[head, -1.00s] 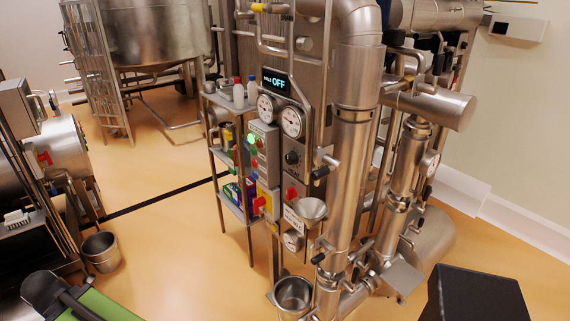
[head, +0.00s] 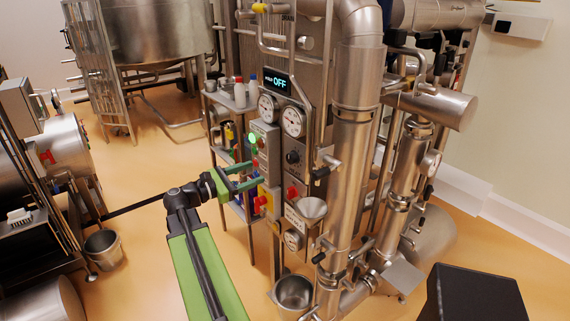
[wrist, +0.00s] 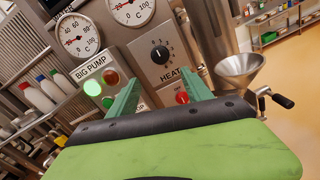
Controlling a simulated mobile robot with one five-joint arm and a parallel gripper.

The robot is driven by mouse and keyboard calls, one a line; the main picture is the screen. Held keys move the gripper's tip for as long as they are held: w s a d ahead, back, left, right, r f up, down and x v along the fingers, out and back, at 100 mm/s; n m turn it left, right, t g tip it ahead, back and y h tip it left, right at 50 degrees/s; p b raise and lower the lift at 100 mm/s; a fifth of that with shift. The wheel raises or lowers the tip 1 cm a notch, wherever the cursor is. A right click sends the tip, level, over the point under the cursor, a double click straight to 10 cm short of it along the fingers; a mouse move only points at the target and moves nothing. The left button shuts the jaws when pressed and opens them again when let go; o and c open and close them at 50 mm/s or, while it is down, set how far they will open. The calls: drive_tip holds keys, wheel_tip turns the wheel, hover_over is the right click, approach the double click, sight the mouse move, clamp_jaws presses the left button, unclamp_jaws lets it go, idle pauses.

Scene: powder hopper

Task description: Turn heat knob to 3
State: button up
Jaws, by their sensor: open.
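The heat knob (wrist: 160,54) is a black dial on a grey plate lettered HEAT, with marks around it, in the upper middle of the wrist view. In the head view the knob (head: 292,157) sits on the panel below the right gauge. The number its pointer faces is too small to read. My gripper (head: 258,173) has green fingers and is open and empty, left of the knob and a little lower in the head view. In the wrist view its fingers (wrist: 163,90) are spread below the knob, apart from it.
The BIG PUMP box (wrist: 97,88) with a lit green button is left of the knob. A red knob (head: 292,192) and a steel funnel (head: 312,209) are below. Two gauges (head: 293,121) are above. A shelf with bottles (head: 239,92) stands left; open floor lies in front.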

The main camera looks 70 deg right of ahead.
sight(288, 160)
drive_tip(key=x, duration=1.4)
drive_tip(key=shift+f, duration=0.1)
drive_tip(key=shift+a, duration=0.1)
